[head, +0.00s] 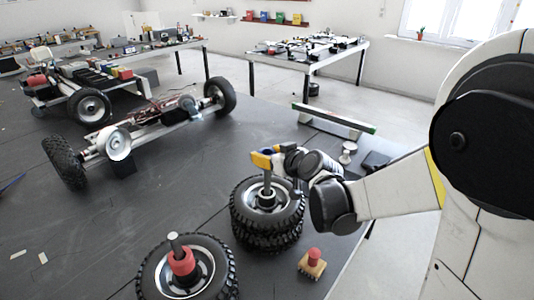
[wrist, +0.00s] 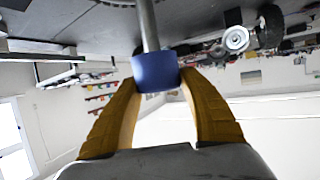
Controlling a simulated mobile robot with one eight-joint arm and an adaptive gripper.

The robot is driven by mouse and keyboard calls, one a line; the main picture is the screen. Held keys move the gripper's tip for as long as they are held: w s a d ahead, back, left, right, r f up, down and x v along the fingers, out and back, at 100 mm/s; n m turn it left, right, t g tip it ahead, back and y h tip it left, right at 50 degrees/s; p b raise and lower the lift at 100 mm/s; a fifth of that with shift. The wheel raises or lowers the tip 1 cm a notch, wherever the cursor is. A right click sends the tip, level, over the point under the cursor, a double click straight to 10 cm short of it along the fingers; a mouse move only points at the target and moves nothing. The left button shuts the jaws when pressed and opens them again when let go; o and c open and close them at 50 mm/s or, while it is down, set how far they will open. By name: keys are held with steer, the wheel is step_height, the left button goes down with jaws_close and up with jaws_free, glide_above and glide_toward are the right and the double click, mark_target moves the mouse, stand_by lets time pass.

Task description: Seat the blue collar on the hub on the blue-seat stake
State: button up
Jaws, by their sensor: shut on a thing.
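The blue collar (wrist: 155,72) is between the yellow fingers of my gripper (wrist: 159,80) in the wrist view, which looks upside down. In the head view my gripper (head: 263,160) is at the top of the stake (head: 267,183) on the rear wheel stack; a small blue patch shows between its fingers. In the wrist view the stake (wrist: 148,25) meets the collar's edge. I cannot tell whether its tip is inside the collar. The collar is well above the dark hub (head: 266,200) in the head view. No blue seat is clearly visible.
A front wheel (head: 145,280) has its own stake with a red collar (head: 182,262) low on it. A wheeled chassis (head: 150,125) is at the left. Floor between is clear.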

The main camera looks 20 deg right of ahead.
mark_target(268, 186)
steer(key=shift+f+b, duration=4.45)
steer(key=shift+f, duration=1.05)
steer(key=shift+f+b, duration=0.5)
steer(key=shift+f, duration=0.05)
steer(key=shift+s+f, duration=0.1)
steer(key=shift+c, duration=0.5)
steer(key=o, duration=1.3)
steer(key=v, duration=1.2)
